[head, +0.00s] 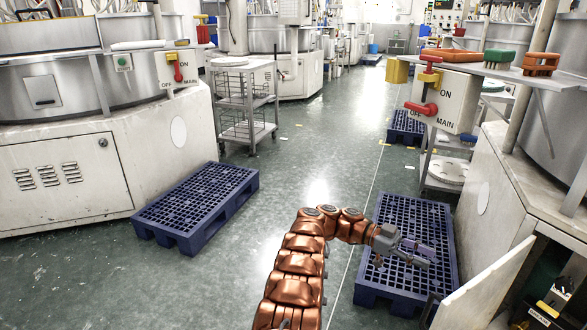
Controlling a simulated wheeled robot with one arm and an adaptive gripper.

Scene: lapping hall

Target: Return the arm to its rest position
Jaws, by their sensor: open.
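My copper-coloured arm (298,264) rises from the bottom middle and bends to the right. My gripper (418,252) is at its end, open, above the right blue pallet (436,216). The fingers point to the right, and I see nothing held between them. How high the gripper is above the pallet is hard to tell.
Another blue pallet (200,203) lies on the left beside a white machine (85,170). A grey cart (245,105) stands behind it. On the right, an open cabinet door (485,290) and a switch box (440,98) stand close. The green floor (315,150) between is clear.

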